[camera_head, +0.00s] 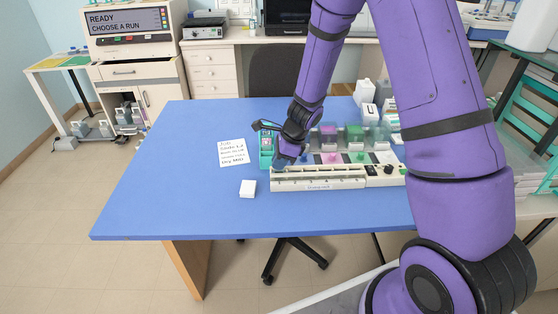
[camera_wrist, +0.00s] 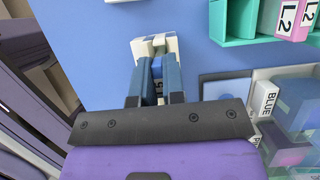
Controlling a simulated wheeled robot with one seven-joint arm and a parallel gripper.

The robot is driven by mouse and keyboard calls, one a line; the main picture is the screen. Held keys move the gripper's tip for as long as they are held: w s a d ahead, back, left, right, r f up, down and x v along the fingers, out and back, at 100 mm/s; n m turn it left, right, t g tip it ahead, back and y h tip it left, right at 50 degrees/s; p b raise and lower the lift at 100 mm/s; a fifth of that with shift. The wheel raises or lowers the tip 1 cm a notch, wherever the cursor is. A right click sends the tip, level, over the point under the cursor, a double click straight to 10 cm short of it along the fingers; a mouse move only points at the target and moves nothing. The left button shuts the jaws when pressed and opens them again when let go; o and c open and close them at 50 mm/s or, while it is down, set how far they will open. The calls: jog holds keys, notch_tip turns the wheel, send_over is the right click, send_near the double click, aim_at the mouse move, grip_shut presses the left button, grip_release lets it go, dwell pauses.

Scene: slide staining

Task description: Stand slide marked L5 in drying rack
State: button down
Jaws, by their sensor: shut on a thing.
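My gripper (camera_head: 282,162) is low over the table, between the teal slide holder and the left end of a long pale unit. In the wrist view my gripper (camera_wrist: 155,72) has its blue fingers close together. The teal holder (camera_head: 265,160) also shows in the wrist view (camera_wrist: 245,42), with slides marked L2 (camera_wrist: 289,15). A long pale rack-like bar (camera_head: 318,183) lies at the table's front; I cannot tell for certain that it is the drying rack.
A written note (camera_head: 232,152) and a small white block (camera_head: 248,188) lie to the left. The left of the blue table (camera_head: 160,190) is clear.

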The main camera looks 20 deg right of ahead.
jog(key=shift+f, duration=0.1)
jog(key=c, duration=1.1)
grip_release()
jog(key=v, duration=1)
jog(key=shift+d+r, duration=0.15)
jog(key=shift+r, duration=0.15)
